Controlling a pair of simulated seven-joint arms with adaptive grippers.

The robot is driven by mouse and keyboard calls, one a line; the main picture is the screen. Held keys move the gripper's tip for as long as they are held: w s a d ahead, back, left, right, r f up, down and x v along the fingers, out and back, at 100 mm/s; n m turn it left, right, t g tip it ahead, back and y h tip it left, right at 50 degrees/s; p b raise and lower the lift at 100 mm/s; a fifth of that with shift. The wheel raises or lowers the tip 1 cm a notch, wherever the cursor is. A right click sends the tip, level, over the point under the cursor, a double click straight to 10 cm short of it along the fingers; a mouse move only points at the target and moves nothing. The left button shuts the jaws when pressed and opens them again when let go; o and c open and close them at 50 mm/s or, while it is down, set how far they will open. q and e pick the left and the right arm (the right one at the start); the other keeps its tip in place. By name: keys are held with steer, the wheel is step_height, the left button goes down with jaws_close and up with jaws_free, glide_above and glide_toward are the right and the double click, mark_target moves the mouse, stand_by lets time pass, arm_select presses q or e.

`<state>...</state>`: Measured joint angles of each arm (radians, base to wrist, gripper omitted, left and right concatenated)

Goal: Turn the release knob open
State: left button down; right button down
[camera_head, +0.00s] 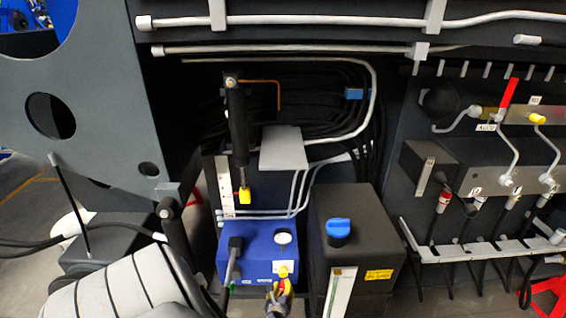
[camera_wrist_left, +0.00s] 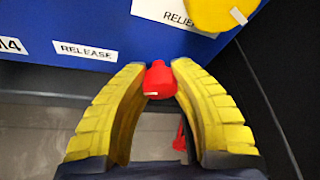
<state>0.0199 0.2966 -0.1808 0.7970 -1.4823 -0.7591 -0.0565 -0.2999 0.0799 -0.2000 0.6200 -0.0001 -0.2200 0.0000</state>
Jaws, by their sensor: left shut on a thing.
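The blue box (camera_head: 254,261) stands low in the middle of the head view, with a round gauge and a yellow knob (camera_head: 283,271) on it. The wrist view shows a small red knob (camera_wrist_left: 160,78) on the box's lower edge, to the right of a RELEASE label (camera_wrist_left: 85,51). My left gripper (camera_head: 279,291) has its yellow fingers shut on the red knob, one on each side; it also shows large in the wrist view (camera_wrist_left: 160,66). My right gripper is not in view.
A dark box with a blue cap (camera_head: 338,228) stands close to the right of the blue box. The yellow knob shows close to the fingers in the wrist view (camera_wrist_left: 222,12). A black cylinder (camera_head: 237,125) and grey pipes rise behind. A valve panel (camera_head: 520,165) is at right.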

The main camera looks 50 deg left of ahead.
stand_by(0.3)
arm_select(q)
steer(key=c, duration=1)
jaws_free()
steer(key=shift+o, duration=0.2)
steer(key=shift+s+d, duration=0.1)
steer(key=v, duration=1.1)
steer(key=shift+s+d+r, duration=0.2)
steer(key=shift+s, duration=0.1)
